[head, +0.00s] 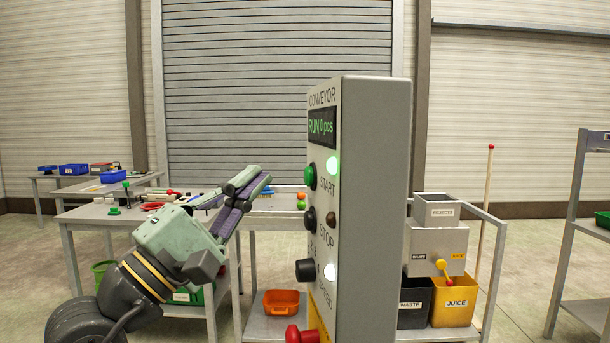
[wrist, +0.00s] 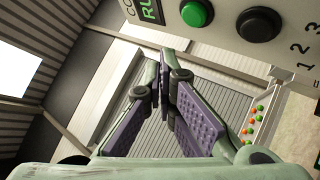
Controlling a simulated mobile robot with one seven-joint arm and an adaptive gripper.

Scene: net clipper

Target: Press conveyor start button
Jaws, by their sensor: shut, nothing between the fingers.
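The conveyor control box (head: 372,180) stands upright at the centre of the head view. Its display (head: 321,127) reads "RUN 0 pcs". The round green start button (head: 310,177) sticks out of its face, with a lit lamp (head: 333,165) beside it. The start button also shows at the top of the wrist view (wrist: 196,13). My gripper (head: 264,175) is shut and empty, left of the start button at about its height in the head view, with a visible gap. In the wrist view, its purple-padded fingers (wrist: 161,72) meet below the start button.
The black stop button (head: 309,218) sits below start, beside a dark lamp (head: 331,218). A black knob (head: 305,270) and a red button (head: 298,334) are lower. A worktable (head: 85,216) stands behind my arm. Yellow (head: 452,312) and black bins (head: 414,315) stand right of the box.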

